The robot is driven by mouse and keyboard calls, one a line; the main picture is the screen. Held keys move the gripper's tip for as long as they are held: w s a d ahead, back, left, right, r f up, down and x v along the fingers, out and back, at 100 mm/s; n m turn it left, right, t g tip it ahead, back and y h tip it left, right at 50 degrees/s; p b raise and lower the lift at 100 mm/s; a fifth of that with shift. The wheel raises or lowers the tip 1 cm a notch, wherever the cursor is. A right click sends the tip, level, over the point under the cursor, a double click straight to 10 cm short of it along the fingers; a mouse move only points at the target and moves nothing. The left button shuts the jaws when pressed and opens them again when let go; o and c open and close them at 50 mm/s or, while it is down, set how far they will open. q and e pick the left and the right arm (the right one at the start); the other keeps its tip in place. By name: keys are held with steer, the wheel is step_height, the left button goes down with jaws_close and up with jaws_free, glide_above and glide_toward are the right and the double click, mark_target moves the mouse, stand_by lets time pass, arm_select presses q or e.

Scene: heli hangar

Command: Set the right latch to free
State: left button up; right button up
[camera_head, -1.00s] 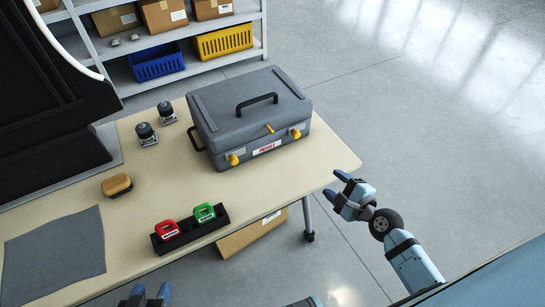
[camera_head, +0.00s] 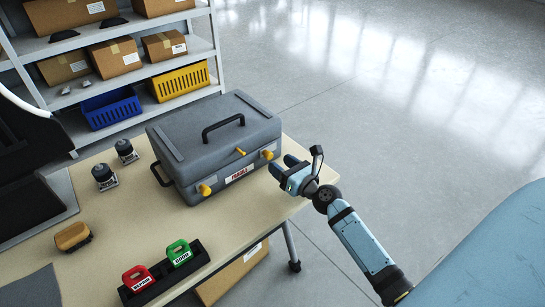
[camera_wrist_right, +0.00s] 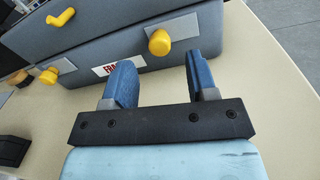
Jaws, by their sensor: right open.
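A grey case (camera_head: 215,145) with a black top handle stands closed on the table. Its front has a left yellow latch (camera_head: 205,190), a right yellow latch (camera_head: 267,155), a small yellow lever (camera_head: 240,151) between them and a red-and-white label (camera_head: 239,174). My right gripper (camera_head: 281,167) is open and empty, just in front of the right latch. In the right wrist view the right latch (camera_wrist_right: 159,42) shows beyond and between the open fingers (camera_wrist_right: 163,80), apart from them. My left gripper is not in view.
The beige table (camera_head: 140,215) bears a black holder with a red block (camera_head: 137,278) and a green block (camera_head: 179,252), an orange-brown block (camera_head: 72,236) and two small dark-topped devices (camera_head: 104,176). A shelf with boxes and bins (camera_head: 112,107) stands behind. Open floor lies to the right.

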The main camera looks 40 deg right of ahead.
mark_target(271, 157)
steer(key=shift+w+a, duration=0.15)
steer(key=shift+w, duration=0.85)
steer(key=shift+w+a, duration=0.15)
steer(key=shift+w, duration=0.85)
